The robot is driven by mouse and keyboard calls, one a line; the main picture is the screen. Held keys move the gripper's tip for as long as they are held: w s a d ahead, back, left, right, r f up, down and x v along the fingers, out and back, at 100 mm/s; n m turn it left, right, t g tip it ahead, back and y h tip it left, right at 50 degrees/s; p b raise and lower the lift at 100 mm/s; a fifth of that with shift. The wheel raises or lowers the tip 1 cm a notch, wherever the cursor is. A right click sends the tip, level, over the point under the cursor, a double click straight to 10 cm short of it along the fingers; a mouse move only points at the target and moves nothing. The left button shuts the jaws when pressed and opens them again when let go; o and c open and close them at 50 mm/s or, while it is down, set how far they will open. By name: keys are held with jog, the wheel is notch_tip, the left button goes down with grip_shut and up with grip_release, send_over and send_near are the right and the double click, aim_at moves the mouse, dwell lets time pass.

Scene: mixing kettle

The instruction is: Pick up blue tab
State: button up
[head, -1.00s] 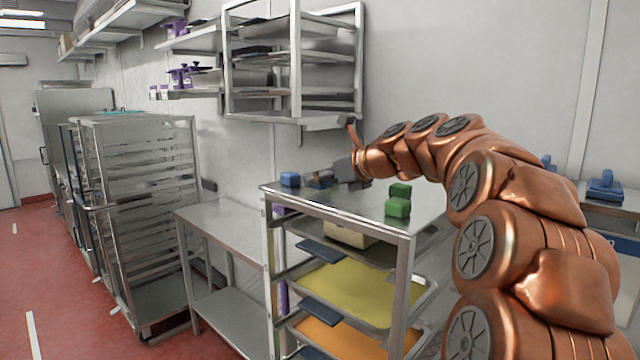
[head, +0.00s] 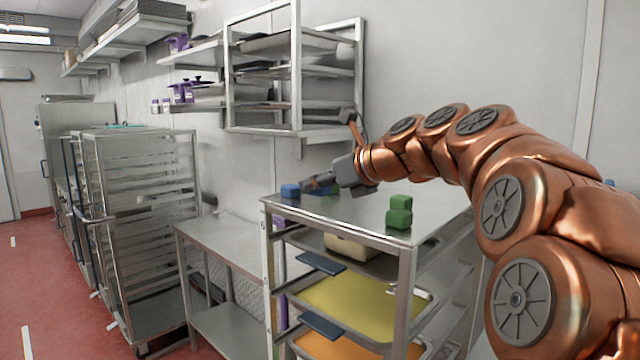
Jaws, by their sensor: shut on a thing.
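My gripper (head: 312,183) is at the far left of the steel rack's top (head: 350,212), low over the surface. It is shut on a small blue piece (head: 323,190), which looks like the blue tab and is mostly hidden by the fingers. I cannot tell whether this piece touches the rack top. A separate blue block (head: 290,191) sits at the left corner of the top, just left of the fingertips. A greenish patch shows beside the gripper, too small to make out.
Trays with blue handles (head: 321,263) and yellow contents (head: 350,300) fill the rack below. A wall shelf (head: 294,75) hangs close behind. A lower steel table (head: 225,238) stands left.

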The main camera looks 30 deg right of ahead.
jog(key=s+a+r+b, duration=0.1)
jog(key=s+a, duration=0.4)
jog(key=s, duration=0.2)
jog(key=shift+s+a, duration=0.25)
jog(key=shift+a, duration=0.05)
jog(key=shift+a, duration=0.15)
